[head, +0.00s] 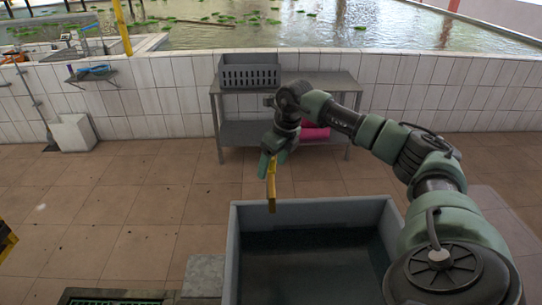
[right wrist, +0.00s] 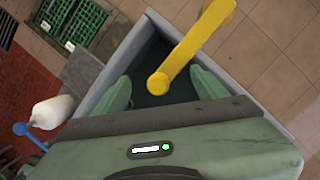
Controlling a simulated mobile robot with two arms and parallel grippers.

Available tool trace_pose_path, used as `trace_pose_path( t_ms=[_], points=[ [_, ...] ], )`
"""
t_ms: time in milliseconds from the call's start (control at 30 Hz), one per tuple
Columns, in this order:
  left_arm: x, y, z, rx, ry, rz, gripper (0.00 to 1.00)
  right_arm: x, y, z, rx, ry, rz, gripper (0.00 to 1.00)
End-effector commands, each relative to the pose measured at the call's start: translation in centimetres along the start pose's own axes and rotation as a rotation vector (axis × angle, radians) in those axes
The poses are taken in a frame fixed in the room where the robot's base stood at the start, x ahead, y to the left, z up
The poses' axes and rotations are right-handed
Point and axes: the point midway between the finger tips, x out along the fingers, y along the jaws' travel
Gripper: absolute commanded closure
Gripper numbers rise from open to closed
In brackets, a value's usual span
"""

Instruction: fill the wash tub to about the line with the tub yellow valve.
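The grey wash tub (head: 234,250) stands at the lower middle of the head view, and its rim also shows in the right wrist view (right wrist: 108,78). Its inside is dark; I cannot make out a fill line or the water level. A yellow bar (head: 271,190), which looks like the yellow valve's handle, hangs below my right gripper (head: 270,158) over the tub's back left. In the right wrist view, the yellow bar (right wrist: 192,46) has its rounded end between my right gripper's (right wrist: 160,78) spread green fingers, with gaps on both sides. My left gripper is out of view.
A metal table (head: 285,128) with a dark grey crate (head: 249,72) on top stands behind the tub, against the tiled pond wall (head: 150,95). Green crates (right wrist: 70,22) and a white bottle (right wrist: 52,112) show in the right wrist view. The tiled floor (head: 140,195) at left is mostly clear.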

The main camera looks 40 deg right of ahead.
Motion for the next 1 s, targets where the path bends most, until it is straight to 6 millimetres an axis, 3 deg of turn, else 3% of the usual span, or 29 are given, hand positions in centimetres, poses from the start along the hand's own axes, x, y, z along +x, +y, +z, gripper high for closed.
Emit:
trace_pose_path(
  t_ms=[167,833,1000],
  points=[
    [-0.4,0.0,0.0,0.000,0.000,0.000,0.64,-0.5,0.0,0.1,0.001,0.002,-0.001,0.27],
    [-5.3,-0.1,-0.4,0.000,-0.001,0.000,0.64,-7.0,0.3,1.7,0.001,0.002,-0.001,0.27],
    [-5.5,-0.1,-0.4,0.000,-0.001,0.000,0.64,-8.3,0.4,2.0,0.002,0.002,-0.001,0.27]
  ],
)
